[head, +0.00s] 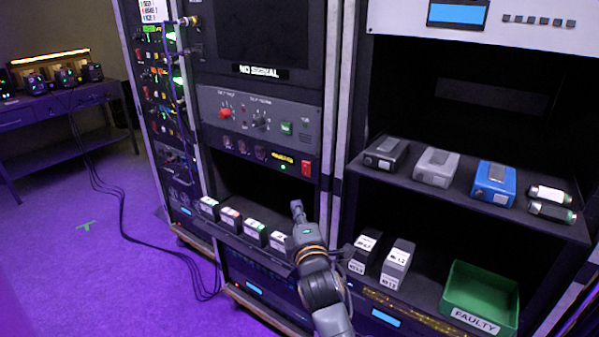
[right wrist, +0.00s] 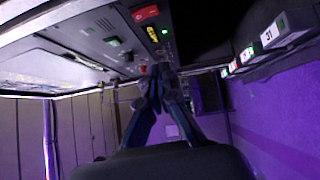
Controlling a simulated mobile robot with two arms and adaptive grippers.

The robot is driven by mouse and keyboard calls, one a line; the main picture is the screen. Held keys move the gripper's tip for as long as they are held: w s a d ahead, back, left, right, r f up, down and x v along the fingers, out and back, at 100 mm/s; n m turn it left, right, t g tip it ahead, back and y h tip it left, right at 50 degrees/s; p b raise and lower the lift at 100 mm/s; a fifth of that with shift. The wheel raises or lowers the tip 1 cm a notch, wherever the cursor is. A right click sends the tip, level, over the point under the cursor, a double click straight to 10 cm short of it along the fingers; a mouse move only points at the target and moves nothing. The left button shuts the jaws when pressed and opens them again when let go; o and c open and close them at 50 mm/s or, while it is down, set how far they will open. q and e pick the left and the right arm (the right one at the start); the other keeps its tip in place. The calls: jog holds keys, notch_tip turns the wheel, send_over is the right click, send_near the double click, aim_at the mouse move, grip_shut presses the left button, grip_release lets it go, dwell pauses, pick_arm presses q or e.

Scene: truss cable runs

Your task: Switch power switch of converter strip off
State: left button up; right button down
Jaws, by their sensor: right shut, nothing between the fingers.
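The converter strip (head: 262,152) is a dark panel in the middle rack, with round sockets, a yellow label, a lit green light and a red power switch (head: 306,168) at its right end. The red switch also shows at the top of the right wrist view (right wrist: 146,13), near the lit green light (right wrist: 165,31). The switch's rocker position is too small to tell. My right gripper (head: 297,206) is shut and empty, just below the strip in the head view and apart from the switch. Its closed fingers (right wrist: 160,72) show in the right wrist view. My left gripper is not in view.
Several labelled modules (head: 231,218) stand on the shelf below the strip, close to my right arm. A grey control panel (head: 262,113) with red and black knobs is above it. The right rack holds converter boxes (head: 436,166) and a green FAULTY bin (head: 478,297).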

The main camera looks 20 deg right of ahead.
jog(key=shift+d+r+t, duration=0.2)
jog(key=shift+r+t, duration=0.1)
jog(key=shift+r, duration=0.95)
send_near(306, 169)
jog(key=w+a+r, duration=0.2)
jog(key=w+a, duration=0.2)
jog(key=w, duration=0.1)
jog(key=shift+w+d+r+p, duration=0.1)
jog(key=shift+w+d+p, duration=0.15)
jog(key=shift+w+d, duration=0.45)
jog(key=shift+w+d+r+p, duration=0.15)
jog(key=shift+w+d+p, duration=0.05)
jog(key=shift+w+d, duration=0.45)
jog(key=shift+d, duration=0.1)
